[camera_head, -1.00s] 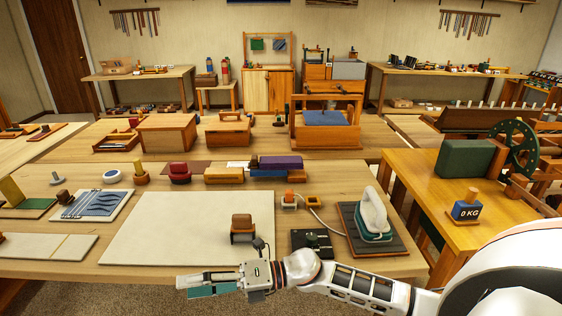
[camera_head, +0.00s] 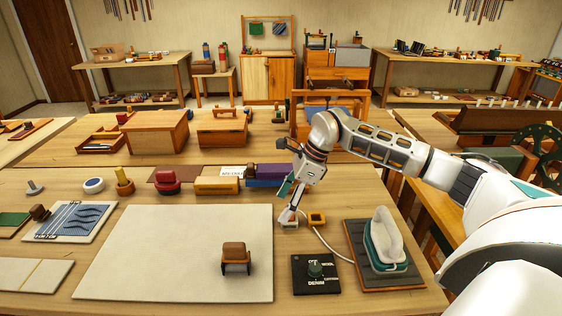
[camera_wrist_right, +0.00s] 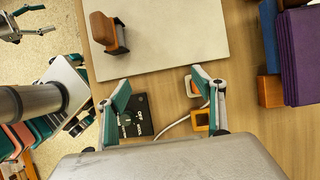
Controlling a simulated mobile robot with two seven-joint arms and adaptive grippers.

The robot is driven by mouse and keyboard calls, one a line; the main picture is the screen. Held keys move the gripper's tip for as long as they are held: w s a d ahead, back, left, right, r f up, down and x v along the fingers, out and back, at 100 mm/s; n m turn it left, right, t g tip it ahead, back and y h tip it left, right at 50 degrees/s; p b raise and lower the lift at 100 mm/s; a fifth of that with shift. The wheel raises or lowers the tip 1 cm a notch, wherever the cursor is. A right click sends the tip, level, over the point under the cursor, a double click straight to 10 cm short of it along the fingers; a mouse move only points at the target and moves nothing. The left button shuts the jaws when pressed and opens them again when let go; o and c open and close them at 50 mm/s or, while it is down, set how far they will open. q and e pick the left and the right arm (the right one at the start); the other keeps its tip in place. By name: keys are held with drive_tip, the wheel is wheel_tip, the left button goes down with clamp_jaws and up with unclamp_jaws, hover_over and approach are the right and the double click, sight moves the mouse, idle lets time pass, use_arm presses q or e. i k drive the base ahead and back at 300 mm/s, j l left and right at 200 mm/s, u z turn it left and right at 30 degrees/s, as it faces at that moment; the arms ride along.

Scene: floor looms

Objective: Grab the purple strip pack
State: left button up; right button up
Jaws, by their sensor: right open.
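In the right wrist view the purple strip pack (camera_wrist_right: 300,55) is at the right edge, outside the jaws. My right gripper (camera_head: 289,213) points down in front of the pack, apart from it. Its two teal-padded fingers (camera_wrist_right: 163,80) are spread and empty in the wrist view. My left gripper (camera_wrist_right: 42,20) shows small at that view's top left, with its fingers apart; it is out of the head view.
A yellow block (camera_head: 217,186) and a red stamp-like piece (camera_head: 167,182) stand left of the pack. An orange square piece (camera_head: 317,218), a dark dial box (camera_head: 316,272) and a teal iron (camera_head: 383,243) are near my right arm. The pale board (camera_head: 170,250) is mostly bare.

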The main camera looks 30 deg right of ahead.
sight(265, 171)
drive_tip(key=i+l, duration=0.7)
